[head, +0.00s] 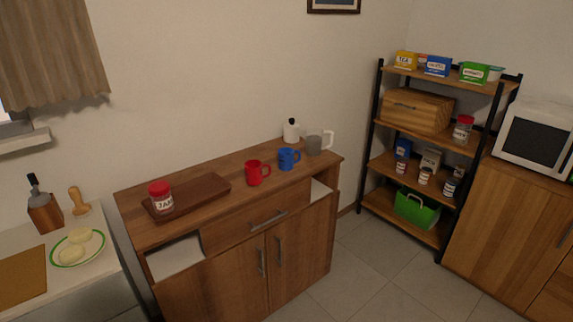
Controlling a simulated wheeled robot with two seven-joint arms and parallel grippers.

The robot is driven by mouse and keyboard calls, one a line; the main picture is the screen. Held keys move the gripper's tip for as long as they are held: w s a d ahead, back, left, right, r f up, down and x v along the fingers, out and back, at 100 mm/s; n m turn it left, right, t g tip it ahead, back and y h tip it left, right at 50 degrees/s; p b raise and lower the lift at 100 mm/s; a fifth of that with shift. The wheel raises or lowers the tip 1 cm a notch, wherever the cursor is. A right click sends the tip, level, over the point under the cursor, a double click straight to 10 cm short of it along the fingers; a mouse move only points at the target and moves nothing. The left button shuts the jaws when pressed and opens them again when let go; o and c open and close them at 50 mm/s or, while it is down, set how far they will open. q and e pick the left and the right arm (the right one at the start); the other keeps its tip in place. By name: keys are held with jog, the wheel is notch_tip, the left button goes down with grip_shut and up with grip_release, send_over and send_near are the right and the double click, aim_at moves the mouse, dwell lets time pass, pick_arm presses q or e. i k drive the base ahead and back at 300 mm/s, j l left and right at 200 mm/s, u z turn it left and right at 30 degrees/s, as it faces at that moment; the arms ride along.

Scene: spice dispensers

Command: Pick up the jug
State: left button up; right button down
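A grey vessel with a large white handle (314,145) stands upright at the right end of the wooden sideboard's top (222,168). It looks the most like a jug, though it is small in the picture. Its handle points right. A white lidded pot with a black knob (291,133) stands behind it to the left, near the wall. A blue mug (286,160) stands in front of it to the left, and a red mug (253,174) stands farther left. Neither of my grippers is in view.
A jam jar (161,201) with a red lid stands on a dark wooden board (205,193) at the sideboard's left. A black-framed shelf rack (440,139) holds boxes and jars. A microwave (536,138) is at right. Grey floor tiles (350,268) are clear.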

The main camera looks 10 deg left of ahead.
aim_at(313, 135)
jog(key=i+l+u, duration=0.2)
jog(key=i+l, duration=0.75)
jog(key=i, duration=0.35)
jog(key=i+l+u, duration=0.25)
jog(key=i+l, duration=0.9)
jog(key=i+j+z, duration=0.1)
jog(key=i, duration=0.2)
